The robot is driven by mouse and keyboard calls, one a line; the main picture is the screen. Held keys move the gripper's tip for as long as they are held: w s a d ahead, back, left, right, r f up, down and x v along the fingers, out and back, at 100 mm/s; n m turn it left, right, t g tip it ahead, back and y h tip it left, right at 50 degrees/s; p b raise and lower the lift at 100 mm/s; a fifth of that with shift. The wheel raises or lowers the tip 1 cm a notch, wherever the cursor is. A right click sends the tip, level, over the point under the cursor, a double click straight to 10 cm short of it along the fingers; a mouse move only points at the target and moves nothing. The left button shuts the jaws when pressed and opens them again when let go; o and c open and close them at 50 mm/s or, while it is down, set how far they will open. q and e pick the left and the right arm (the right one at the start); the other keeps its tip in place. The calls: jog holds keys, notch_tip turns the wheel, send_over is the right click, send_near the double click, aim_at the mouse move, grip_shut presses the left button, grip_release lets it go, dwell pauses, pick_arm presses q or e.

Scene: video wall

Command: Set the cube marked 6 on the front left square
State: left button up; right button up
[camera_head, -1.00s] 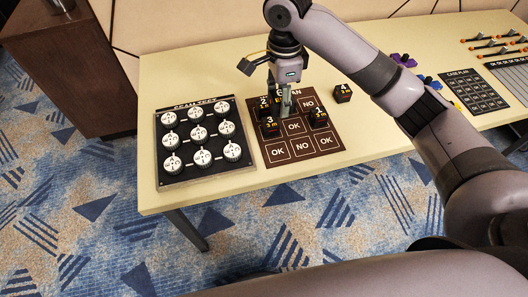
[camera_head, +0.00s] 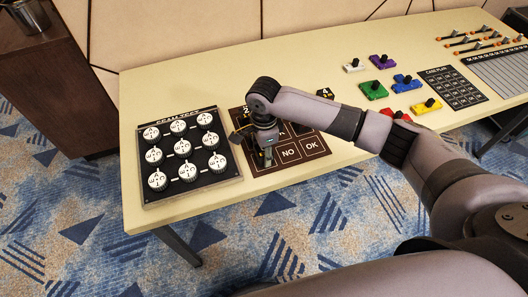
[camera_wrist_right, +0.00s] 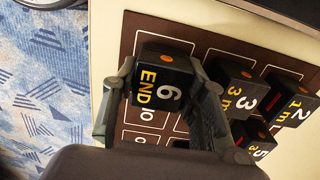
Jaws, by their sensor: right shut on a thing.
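The black cube marked 6 (camera_wrist_right: 163,84), with END in orange beside the digit, is between the fingers of my right gripper (camera_wrist_right: 160,98) in the right wrist view. In the head view my right gripper (camera_head: 267,157) points down over the front left square of the brown mat (camera_head: 312,157) and hides most of that square and the cube. I cannot tell whether the cube touches the mat. The mat's front middle NO square and front right OK square show bare. My left gripper is not in view.
In the wrist view the cube marked 3 (camera_wrist_right: 234,92) sits close beside the right finger, with cubes marked 2 (camera_wrist_right: 292,102) and 5 (camera_wrist_right: 258,148) beyond. A black board of white dials (camera_head: 185,152) lies left of the mat. The cube marked 4 (camera_head: 325,93) stands behind the mat.

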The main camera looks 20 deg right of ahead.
jog(key=shift+f, duration=0.25)
jog(key=shift+f, duration=0.1)
jog(key=o, duration=1.2)
notch_tip(320, 180, up, 12)
jog(key=shift+r, duration=0.15)
